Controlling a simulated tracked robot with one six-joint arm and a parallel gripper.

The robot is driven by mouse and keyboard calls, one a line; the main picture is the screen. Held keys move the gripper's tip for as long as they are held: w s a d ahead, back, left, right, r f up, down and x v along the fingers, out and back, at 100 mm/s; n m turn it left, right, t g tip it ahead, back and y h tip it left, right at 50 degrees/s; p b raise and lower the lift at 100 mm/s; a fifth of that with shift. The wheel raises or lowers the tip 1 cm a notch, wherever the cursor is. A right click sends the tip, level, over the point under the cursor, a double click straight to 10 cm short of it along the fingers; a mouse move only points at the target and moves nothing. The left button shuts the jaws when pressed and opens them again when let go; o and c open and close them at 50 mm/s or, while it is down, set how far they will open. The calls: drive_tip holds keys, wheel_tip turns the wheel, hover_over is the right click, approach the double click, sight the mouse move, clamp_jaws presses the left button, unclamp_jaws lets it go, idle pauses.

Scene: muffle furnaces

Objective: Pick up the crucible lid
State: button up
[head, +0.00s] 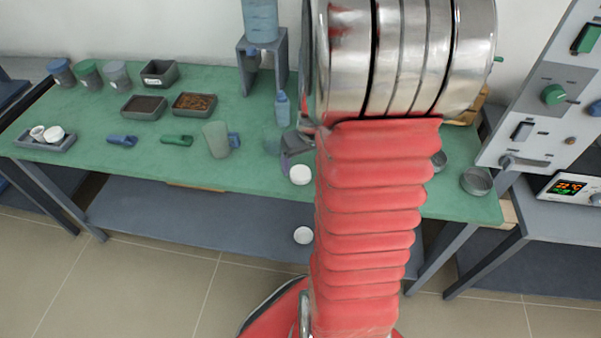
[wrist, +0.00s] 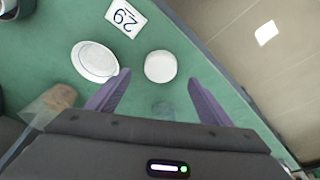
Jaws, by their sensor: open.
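A round white piece, apparently the crucible lid (wrist: 160,66), lies flat on the green table, ahead of and between my fingertips in the wrist view. In the head view a white round piece (head: 301,174) lies near the table's front edge, just below my gripper. My gripper (wrist: 160,84) is open and empty, one purple finger on each side. A white oval dish (wrist: 95,62) with a raised rim lies left of the lid, close to the left fingertip. In the head view my arm hides much of the table's middle.
A number card (wrist: 125,17) lies beyond the dish. The table's front edge (wrist: 205,52) runs close to the lid's right. A blue bottle (head: 282,109) and a grey cup (head: 216,139) stand left of my gripper.

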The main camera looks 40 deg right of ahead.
sight(300, 172)
drive_tip(key=shift+x, duration=2.55)
drive_tip(key=shift+a, duration=0.1)
drive_tip(key=shift+c, duration=0.3)
drive_tip(key=c, duration=1)
